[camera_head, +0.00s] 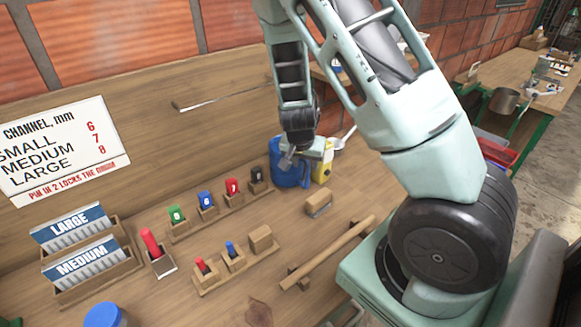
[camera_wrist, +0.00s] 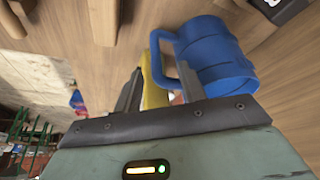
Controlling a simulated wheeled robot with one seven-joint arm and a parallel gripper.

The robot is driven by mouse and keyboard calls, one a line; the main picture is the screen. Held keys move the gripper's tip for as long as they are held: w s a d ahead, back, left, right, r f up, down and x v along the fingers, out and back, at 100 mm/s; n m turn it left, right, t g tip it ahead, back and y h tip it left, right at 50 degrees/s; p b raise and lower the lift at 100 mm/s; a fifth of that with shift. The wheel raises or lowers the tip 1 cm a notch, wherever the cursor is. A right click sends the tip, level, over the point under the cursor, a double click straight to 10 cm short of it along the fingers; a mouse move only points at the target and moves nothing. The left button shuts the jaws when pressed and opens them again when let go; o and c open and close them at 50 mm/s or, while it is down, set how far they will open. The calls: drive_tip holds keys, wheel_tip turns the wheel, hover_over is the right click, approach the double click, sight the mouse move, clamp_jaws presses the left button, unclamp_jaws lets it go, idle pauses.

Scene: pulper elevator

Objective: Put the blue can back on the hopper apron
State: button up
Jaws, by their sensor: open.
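A blue can (camera_head: 285,174) with a side handle stands on the wooden bench near the back wall, partly behind my gripper. In the wrist view the blue can (camera_wrist: 222,65) lies ahead and to the right, with its handle toward the space ahead of the fingers. My gripper (camera_head: 304,157) is open at the can; its fingers (camera_wrist: 160,88) are apart with nothing clearly held between them. I cannot tell if a finger touches the can. I cannot make out which surface is the hopper apron.
A yellow object (camera_head: 323,168) stands right beside the can and shows between my fingers (camera_wrist: 154,90). Wooden holders with coloured numbered tags (camera_head: 206,200) stand left of it. A small wooden block (camera_head: 318,203) and a wooden rail (camera_head: 328,254) lie nearer. A blue-lidded container (camera_head: 104,315) is at front left.

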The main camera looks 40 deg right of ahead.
sight(307, 166)
drive_tip(key=shift+p+x, duration=0.5)
drive_tip(key=shift+x, duration=1.95)
drive_tip(key=shift+s+d, duration=0.1)
drive_tip(key=shift+s, duration=0.05)
